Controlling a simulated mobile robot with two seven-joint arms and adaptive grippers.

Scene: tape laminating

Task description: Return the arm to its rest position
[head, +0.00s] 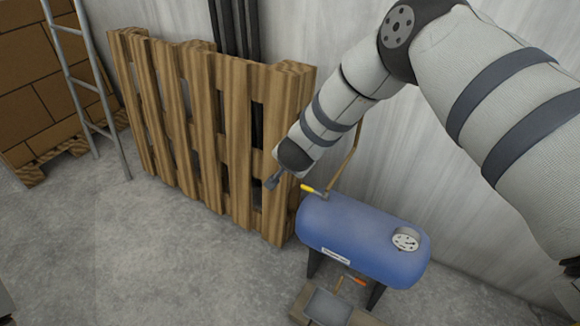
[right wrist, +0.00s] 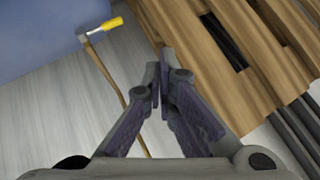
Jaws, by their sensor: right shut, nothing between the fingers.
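My right arm comes in from the upper right in the head view. Its gripper (head: 273,182) hangs in front of the wooden pallet's right end, just left of and above the blue tank. In the right wrist view my right gripper (right wrist: 162,65) has its fingers together with nothing between them.
The wooden pallet (head: 205,130) leans on the wall. The blue tank (head: 350,235) has a yellow-handled valve (head: 312,190), a hose (head: 345,160) and a gauge (head: 405,240). A ladder (head: 85,85) and stacked boxes (head: 40,80) stand at left.

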